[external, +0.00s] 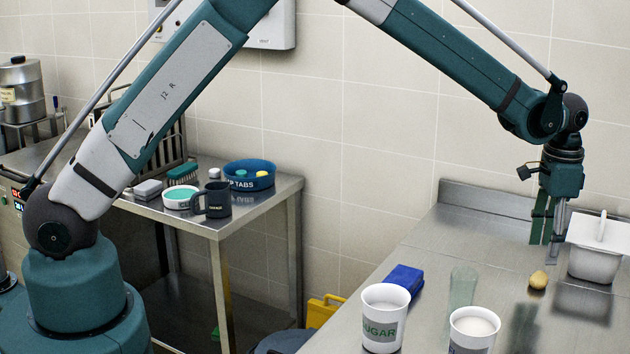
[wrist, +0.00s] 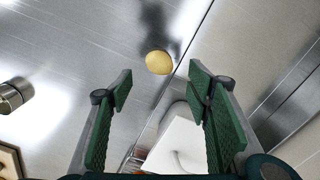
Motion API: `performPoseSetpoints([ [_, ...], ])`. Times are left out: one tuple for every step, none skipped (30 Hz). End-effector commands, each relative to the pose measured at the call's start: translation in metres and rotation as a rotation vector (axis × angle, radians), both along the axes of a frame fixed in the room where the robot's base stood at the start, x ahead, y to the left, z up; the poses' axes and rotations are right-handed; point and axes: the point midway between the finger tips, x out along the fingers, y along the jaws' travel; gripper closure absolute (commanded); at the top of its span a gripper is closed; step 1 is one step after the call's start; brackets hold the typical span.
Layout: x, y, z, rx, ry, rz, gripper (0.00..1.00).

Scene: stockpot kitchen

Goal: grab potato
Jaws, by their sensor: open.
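The potato (external: 539,280) is small, round and yellow-brown. It lies on the steel counter (external: 420,262), in front of a steel container with a white lid. In the wrist view the potato (wrist: 159,62) lies beyond the fingertips, between their lines. The gap between fingertips and counter is hard to judge.
The lidded container (external: 594,264) stands close behind the potato. A sugar cup (external: 382,325), a second white cup (external: 472,330), a clear glass (external: 462,290) and a blue box (external: 404,279) stand to the left. The counter around the potato's front is clear.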

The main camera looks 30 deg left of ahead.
Motion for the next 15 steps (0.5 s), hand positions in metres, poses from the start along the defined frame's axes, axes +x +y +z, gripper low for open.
performPoseSetpoints([
  [0.000,0.000,0.000,0.000,0.000,0.000,0.51],
  [0.000,0.000,0.000,0.000,0.000,0.000,0.51],
  [0.000,0.000,0.000,0.000,0.000,0.000,0.51],
  [0.000,0.000,0.000,0.000,0.000,0.001,0.51],
  [0.000,0.000,0.000,0.000,0.000,0.001,0.51],
  [0.000,0.000,-0.002,0.000,0.000,0.001,0.51],
  [0.000,0.000,-0.003,0.000,0.000,0.001,0.51],
  [0.000,0.000,-0.004,0.000,0.000,0.001,0.51],
  [0.000,0.000,-0.007,0.000,0.000,0.001,0.51],
  [0.000,0.000,-0.010,0.000,0.000,0.001,0.51],
  [0.000,0.000,-0.012,0.000,0.000,0.001,0.51],
  [0.000,0.000,-0.016,0.000,0.000,0.001,0.51],
  [0.000,0.000,-0.018,0.000,0.000,0.001,0.51],
  [0.000,0.000,-0.020,0.000,0.000,0.001,0.51],
  [0.000,0.000,-0.023,0.000,0.000,0.001,0.51],
])
